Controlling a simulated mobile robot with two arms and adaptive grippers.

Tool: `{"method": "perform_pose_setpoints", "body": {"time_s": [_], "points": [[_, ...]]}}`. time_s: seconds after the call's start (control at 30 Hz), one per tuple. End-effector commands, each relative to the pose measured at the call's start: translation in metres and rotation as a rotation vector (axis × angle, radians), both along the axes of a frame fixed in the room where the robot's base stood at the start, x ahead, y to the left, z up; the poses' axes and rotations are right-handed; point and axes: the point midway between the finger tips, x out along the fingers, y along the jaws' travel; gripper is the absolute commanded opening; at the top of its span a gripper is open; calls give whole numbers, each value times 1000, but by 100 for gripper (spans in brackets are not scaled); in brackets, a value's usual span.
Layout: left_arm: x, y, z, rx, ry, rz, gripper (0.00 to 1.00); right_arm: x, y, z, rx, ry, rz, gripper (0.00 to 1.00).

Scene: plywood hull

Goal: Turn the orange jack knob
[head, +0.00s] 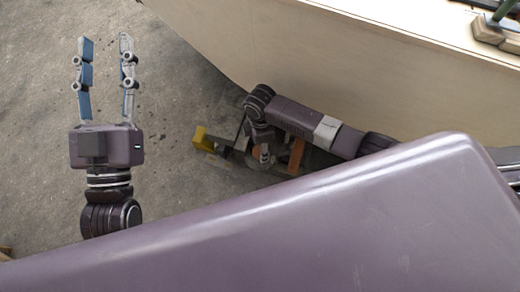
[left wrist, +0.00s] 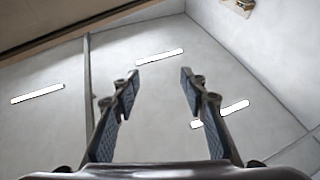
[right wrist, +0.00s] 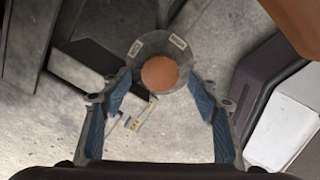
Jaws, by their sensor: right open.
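The orange jack knob (right wrist: 160,74) shows in the right wrist view as a round orange-brown end on a grey collar with small pale labels. My right gripper (right wrist: 158,82) is open. Its fingertips are on either side of the knob in the picture, with gaps showing; I cannot tell how far beyond the tips it is. In the head view, orange jack parts (head: 297,153) show under my right arm, and my right gripper there is mostly hidden. My left gripper (head: 106,45) is open and empty, pointing up, away from the jack; its fingers also show in the left wrist view (left wrist: 160,78).
The pale plywood hull (head: 330,60) fills the upper right, close above my right arm. A yellow block (head: 199,137) sits low beside the jack. Bare concrete floor (head: 180,85) is free between my left gripper and the hull.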

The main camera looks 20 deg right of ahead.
Motion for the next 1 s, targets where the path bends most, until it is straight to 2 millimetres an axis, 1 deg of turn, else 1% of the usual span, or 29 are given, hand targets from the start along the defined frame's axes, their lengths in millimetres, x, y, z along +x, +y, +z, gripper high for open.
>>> {"method": "perform_pose_setpoints", "body": {"time_s": [0.03,0.2,0.33,0.5,0.77,1.0], "points": [[-4,0,6,-12,-41,-3,40,0,0,-6,0,1,0,56],[-19,1,30,-47,-164,-9,40,0,0,-16,0,0,1,56],[-29,2,42,-66,-229,-13,40,0,0,-21,0,0,1,56],[-35,3,49,-77,-266,-15,40,0,0,-23,0,0,2,56],[-35,3,50,-78,-270,-15,40,0,0,-23,0,0,1,56],[-35,3,50,-77,-269,-15,40,0,0,-23,0,0,1,30]]}}
